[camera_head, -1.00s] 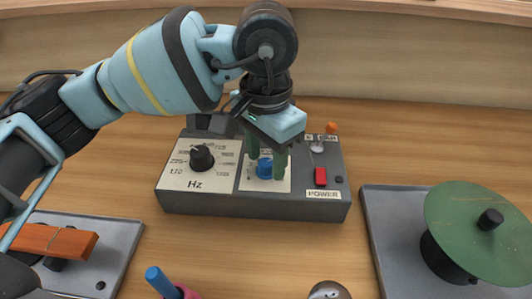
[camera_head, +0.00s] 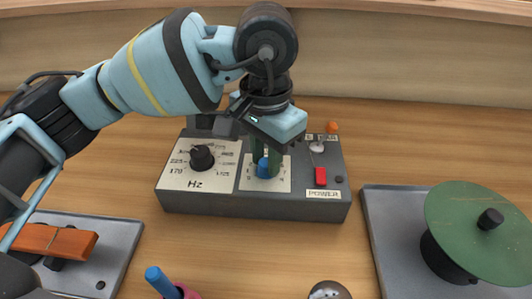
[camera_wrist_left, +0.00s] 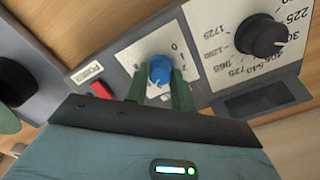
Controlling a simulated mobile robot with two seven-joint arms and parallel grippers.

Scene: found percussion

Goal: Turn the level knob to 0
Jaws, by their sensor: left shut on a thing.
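The level knob (camera_head: 263,168) is a small blue knob on a white panel in the middle of the dark grey box (camera_head: 250,207). My left gripper (camera_head: 266,156) reaches down from above with its green fingers closed on this knob. In the left wrist view the blue knob (camera_wrist_left: 160,70) sits between the two fingertips (camera_wrist_left: 160,88). A few digits show on the panel around it, including 0 and 1, but the fingers hide part of the scale. The knob's exact pointer setting cannot be read. My right gripper is not in view.
On the same box are a black Hz knob (camera_head: 202,158) to the left and a red power switch (camera_head: 320,177) to the right. A green disc (camera_head: 465,235) stands on a grey plate at right. A wooden bar (camera_head: 50,240) lies at left. A blue-ended stick (camera_head: 160,281) is in front.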

